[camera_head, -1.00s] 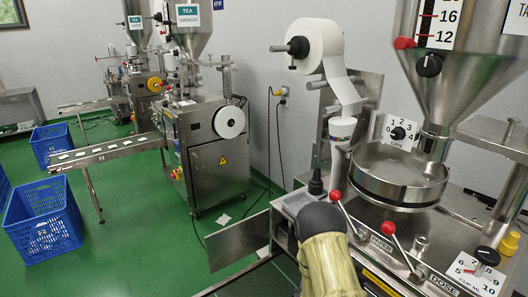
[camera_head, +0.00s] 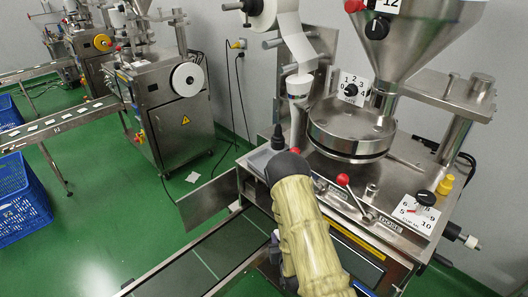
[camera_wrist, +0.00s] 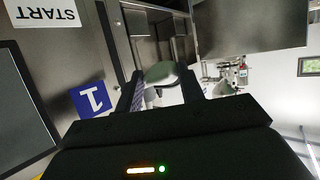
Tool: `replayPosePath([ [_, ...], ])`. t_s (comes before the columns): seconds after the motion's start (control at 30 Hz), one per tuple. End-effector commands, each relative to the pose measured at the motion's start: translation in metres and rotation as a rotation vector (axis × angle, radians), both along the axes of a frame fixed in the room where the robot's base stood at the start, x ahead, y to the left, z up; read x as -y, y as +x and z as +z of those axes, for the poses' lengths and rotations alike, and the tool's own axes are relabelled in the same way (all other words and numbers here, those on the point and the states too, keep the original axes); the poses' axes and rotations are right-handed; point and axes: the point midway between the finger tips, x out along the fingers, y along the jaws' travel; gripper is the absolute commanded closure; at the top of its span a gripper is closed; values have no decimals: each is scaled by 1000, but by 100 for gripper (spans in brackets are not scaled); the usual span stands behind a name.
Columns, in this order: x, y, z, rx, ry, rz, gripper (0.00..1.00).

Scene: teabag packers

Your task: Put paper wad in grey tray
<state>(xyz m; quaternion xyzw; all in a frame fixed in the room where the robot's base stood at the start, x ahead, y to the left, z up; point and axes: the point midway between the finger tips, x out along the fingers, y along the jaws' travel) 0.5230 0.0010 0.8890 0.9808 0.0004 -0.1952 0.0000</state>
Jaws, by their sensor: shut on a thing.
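My gripper (camera_head: 287,165) shows in the head view as the dark end of my yellow-sleeved arm, over the front left of the near machine; its fingertips are hidden there. In the wrist view my gripper (camera_wrist: 160,74) has its two fingers shut on a small, dull-green rounded thing, which I take to be the paper wad (camera_wrist: 160,71). The wad cannot be seen in the head view. A shallow grey tray (camera_head: 259,160) sits at the machine's left corner, just left of my gripper and partly covered by it.
A round steel pan (camera_head: 350,130) and hopper stand behind my gripper. A red-knobbed lever (camera_head: 343,180) is close on its right, and a dark upright handle (camera_head: 278,138) stands behind the tray. A conveyor (camera_head: 205,258) runs below. Blue crates (camera_head: 20,205) stand on the green floor.

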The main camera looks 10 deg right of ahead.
Motion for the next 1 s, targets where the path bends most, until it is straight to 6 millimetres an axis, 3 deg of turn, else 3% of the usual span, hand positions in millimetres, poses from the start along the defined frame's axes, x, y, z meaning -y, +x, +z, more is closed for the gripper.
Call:
replayPosePath([
  [0.03,0,-4,19,-3,0,0,82],
  [0.5,0,-28,80,-2,0,-1,82],
  [1.0,0,-32,81,0,0,-1,82],
])
